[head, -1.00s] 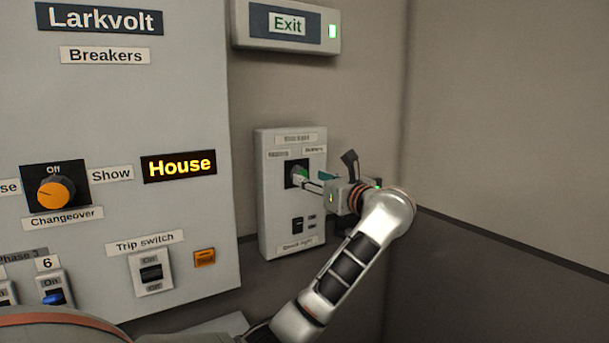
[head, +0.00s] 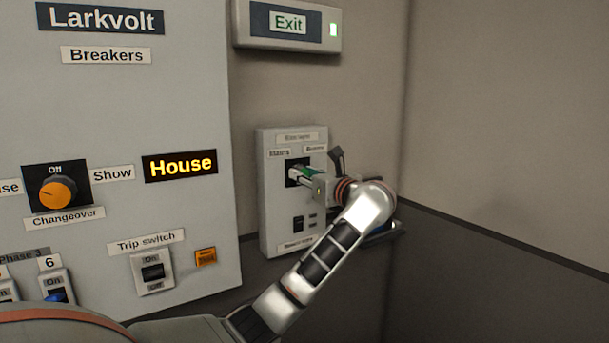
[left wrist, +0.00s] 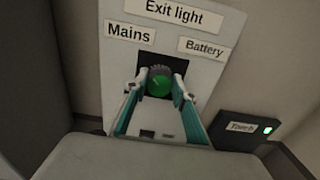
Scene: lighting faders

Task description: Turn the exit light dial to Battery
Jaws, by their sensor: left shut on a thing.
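The exit light panel (head: 272,225) is a light grey plate on the wall, right of the big breaker board. In the left wrist view, its dial (left wrist: 160,86) is a green knob on a black square, under the labels Mains (left wrist: 129,33) on the left and Battery (left wrist: 205,47) on the right. My left gripper (head: 299,175) is at the dial, its two fingers (left wrist: 160,92) closed on the knob's sides. I cannot make out where the dial points. My right gripper is not in view.
A dark box labelled Torch (left wrist: 248,130) is right of the panel, partly behind my arm in the head view. A small switch (head: 298,223) sits below the dial. The breaker board (head: 120,110) with an orange changeover knob (head: 57,192) is at left.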

